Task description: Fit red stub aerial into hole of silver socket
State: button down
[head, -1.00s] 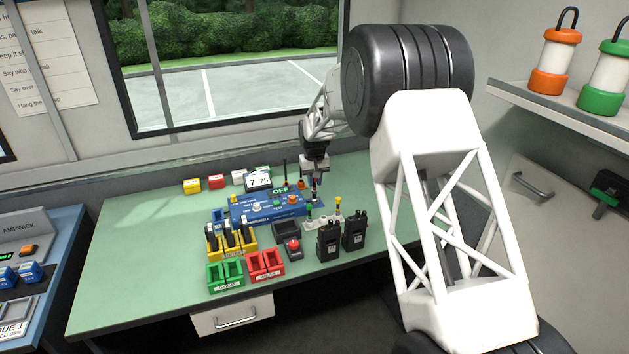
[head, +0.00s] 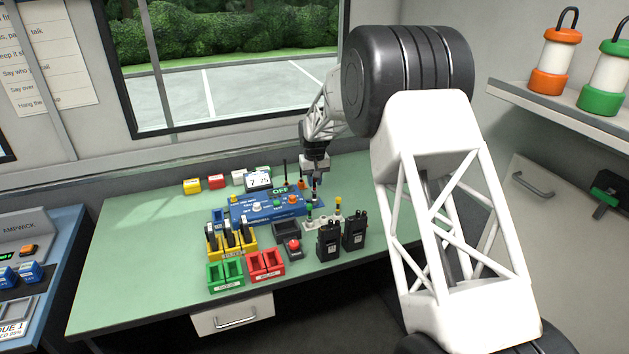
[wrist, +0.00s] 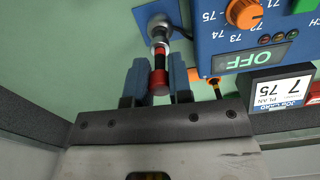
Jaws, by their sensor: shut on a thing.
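The red stub aerial (wrist: 159,80) is a short rod with a red end and black and silver bands. My gripper (wrist: 158,84) is shut on its red end, with one blue-grey finger on each side. In the head view, my gripper (head: 315,178) points down behind the right end of the blue radio. The silver socket (wrist: 161,20) is a round metal piece on a blue mount, seen just beyond the aerial's far end. The aerial's far end overlaps the socket in the wrist view. I cannot tell whether it is inside the hole or only above it.
The blue radio (head: 254,210) with an orange knob and OFF display stands close beside the gripper. Other short aerials in a pale holder (head: 318,222) and two black handsets (head: 329,243) stand in front. The table's left side is clear.

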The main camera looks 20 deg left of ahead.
jog(key=shift+f, duration=1.05)
dwell(0.7)
jog(key=c, duration=0.6)
grip_release()
jog(key=shift+c, duration=0.2)
jog(key=shift+r, duration=0.1)
jog(key=shift+r, duration=3.4)
jog(key=shift+d+r, duration=0.1)
